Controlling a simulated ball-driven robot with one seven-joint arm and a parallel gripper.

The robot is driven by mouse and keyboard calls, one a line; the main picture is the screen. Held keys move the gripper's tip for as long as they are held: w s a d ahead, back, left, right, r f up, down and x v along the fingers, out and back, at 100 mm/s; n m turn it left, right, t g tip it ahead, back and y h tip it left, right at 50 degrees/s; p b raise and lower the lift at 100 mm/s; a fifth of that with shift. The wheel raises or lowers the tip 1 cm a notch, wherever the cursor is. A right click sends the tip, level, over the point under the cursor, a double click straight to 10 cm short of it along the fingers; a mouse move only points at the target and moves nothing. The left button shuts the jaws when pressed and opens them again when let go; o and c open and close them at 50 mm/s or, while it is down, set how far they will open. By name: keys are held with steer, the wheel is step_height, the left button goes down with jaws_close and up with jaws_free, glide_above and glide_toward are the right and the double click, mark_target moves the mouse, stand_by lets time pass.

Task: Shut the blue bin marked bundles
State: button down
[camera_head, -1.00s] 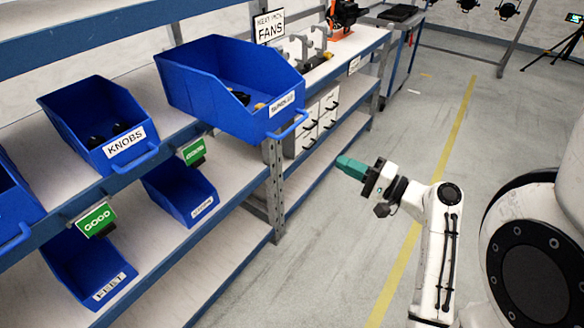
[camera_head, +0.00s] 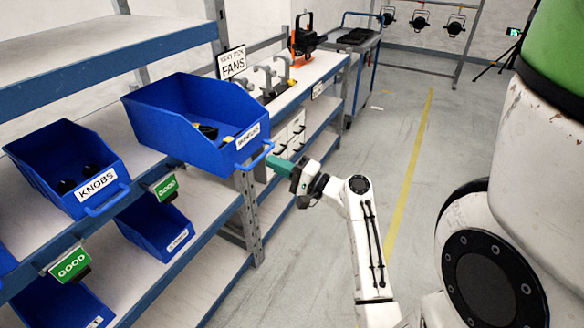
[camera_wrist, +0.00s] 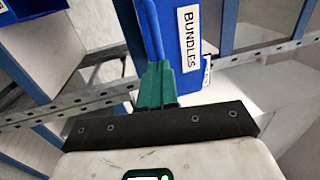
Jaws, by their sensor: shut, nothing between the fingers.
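The blue bin marked bundles (camera_head: 170,122) sits on the shelf and juts out past its front edge, tilted in the picture. Its white label (camera_head: 247,136) is too small to read in the head view, but BUNDLES reads clearly on the bin (camera_wrist: 171,25) in the wrist view. A blue handle (camera_head: 256,157) runs along its front. My gripper (camera_head: 271,162) has green fingers, shut and empty, at the handle's right end. In the wrist view the fingertips (camera_wrist: 157,68) overlap the lower end of the handle (camera_wrist: 150,30); whether they touch cannot be told.
A blue KNOBS bin (camera_head: 65,165) stands to the left on the same shelf. More blue bins (camera_head: 155,225) sit on the shelf below. A metal shelf post (camera_head: 250,215) stands below the bundles bin. Open floor (camera_head: 330,240) lies to the right.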

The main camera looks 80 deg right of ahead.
mark_target(211, 140)
steer(key=shift+w+d+r, duration=0.1)
steer(key=shift+w, duration=0.4)
steer(key=shift+w, duration=0.1)
steer(key=f+b+x, duration=0.1)
steer(key=b+x, duration=0.1)
steer(key=x, duration=0.4)
steer(key=f+b+x, duration=0.1)
steer(key=b+x, duration=0.1)
steer(key=x, duration=0.4)
steer(key=f+b+x, duration=0.1)
steer(key=b+x, duration=0.1)
steer(key=x, duration=0.5)
steer(key=shift+w+d+f, duration=0.15)
steer(key=shift+w+f, duration=0.2)
steer(key=shift+w, duration=0.05)
steer(key=shift+w+d+r+b, duration=0.1)
steer(key=shift+w+b, duration=0.25)
steer(key=shift+w, duration=0.15)
steer(key=shift+r, duration=0.15)
steer(key=shift+w+r, duration=0.15)
